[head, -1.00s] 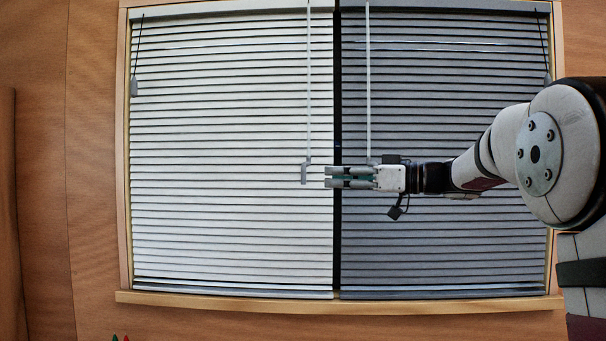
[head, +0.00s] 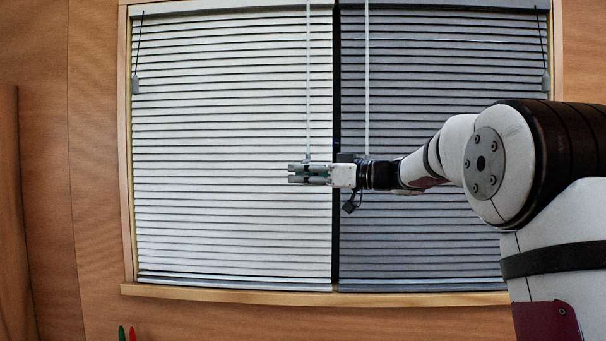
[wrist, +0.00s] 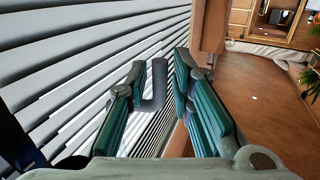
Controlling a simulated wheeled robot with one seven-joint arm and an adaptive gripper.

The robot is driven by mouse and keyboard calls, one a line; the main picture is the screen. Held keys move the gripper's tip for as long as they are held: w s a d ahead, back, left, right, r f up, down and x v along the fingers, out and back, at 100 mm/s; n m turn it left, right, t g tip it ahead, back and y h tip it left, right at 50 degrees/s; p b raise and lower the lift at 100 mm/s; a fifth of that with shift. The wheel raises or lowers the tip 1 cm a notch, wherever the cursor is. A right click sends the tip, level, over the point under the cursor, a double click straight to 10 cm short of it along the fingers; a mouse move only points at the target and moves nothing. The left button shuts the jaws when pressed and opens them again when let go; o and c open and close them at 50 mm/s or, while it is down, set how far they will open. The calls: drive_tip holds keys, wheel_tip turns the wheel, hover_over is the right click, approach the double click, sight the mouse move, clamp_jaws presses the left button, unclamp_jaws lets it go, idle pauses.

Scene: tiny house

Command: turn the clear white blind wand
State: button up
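Two thin pale wands hang in front of the blinds in the head view: a left wand (head: 308,80) over the lighter blind and a right wand (head: 367,80) over the darker one. My gripper (head: 300,173) is at the lower end of the left wand and hides its handle there. In the wrist view, a grey hooked wand handle (wrist: 159,82) shows between the fingertips of my gripper (wrist: 165,75). It is close to the left finger, with a gap to the right finger. Contact with the left finger cannot be told. The gripper is open.
The lighter blind (head: 220,220) and darker blind (head: 430,240) fill the window above a wooden sill (head: 230,294). Cords with tassels hang at both sides (head: 135,85). The wrist view shows open floor (wrist: 265,100) to the right and a plant (wrist: 312,75).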

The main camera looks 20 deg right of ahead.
clamp_jaws()
